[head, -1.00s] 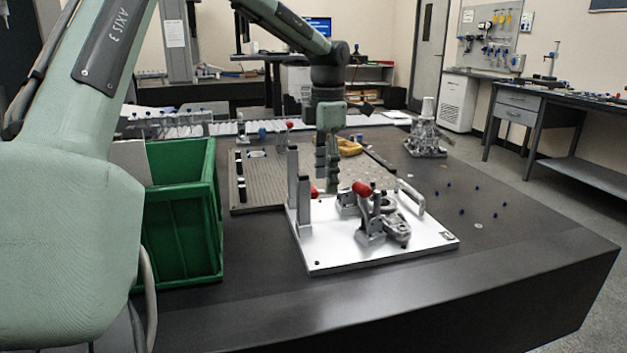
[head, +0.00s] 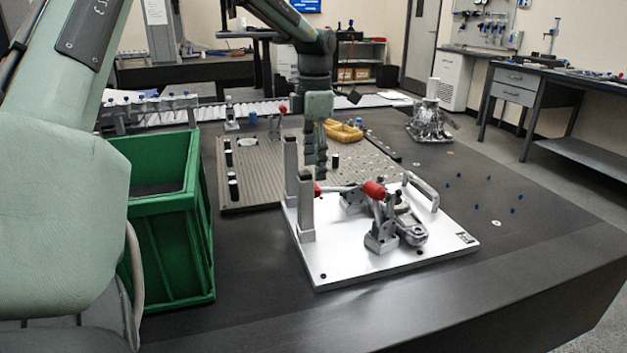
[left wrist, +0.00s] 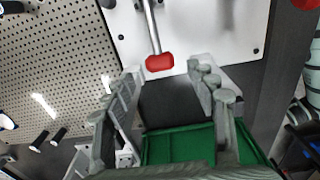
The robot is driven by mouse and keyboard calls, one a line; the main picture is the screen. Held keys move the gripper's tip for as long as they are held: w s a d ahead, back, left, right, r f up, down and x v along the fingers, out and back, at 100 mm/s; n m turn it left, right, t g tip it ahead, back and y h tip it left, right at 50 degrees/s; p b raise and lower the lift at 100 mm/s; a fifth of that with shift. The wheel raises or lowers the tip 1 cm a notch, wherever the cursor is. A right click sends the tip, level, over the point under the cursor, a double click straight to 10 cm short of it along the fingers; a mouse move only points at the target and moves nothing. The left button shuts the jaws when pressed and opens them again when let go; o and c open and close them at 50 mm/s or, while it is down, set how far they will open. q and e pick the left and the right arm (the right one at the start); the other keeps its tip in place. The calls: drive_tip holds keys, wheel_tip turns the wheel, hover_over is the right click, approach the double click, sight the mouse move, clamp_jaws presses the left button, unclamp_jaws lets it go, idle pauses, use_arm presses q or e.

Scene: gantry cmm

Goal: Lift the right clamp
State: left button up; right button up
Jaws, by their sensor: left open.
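A bright plate (head: 345,258) on the dark table carries two toggle clamps with red-tipped handles. One clamp (head: 380,238) stands at the front, its red grip (head: 374,190) raised. The other (head: 351,200) is farther back, its handle lying low towards the left with a red tip (head: 317,189). I cannot tell for sure which one is the right clamp. My left gripper (head: 316,175) points down just behind that low red tip. In the left wrist view, its open, empty fingers (left wrist: 180,85) have a red grip (left wrist: 160,62) just beyond them, near their gap. My right gripper is not in view.
Two upright posts (head: 291,165) rise at the plate's left edge, close to my gripper. A green bin (head: 172,207) stands left. A metal part (head: 429,125) stands back right. The table's front right is clear.

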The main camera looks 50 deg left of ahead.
sight(327, 189)
use_arm(q)
wheel_tip(327, 189, down, 5)
drive_tip(key=shift+f, duration=0.1)
idle(0.3)
clamp_jaws()
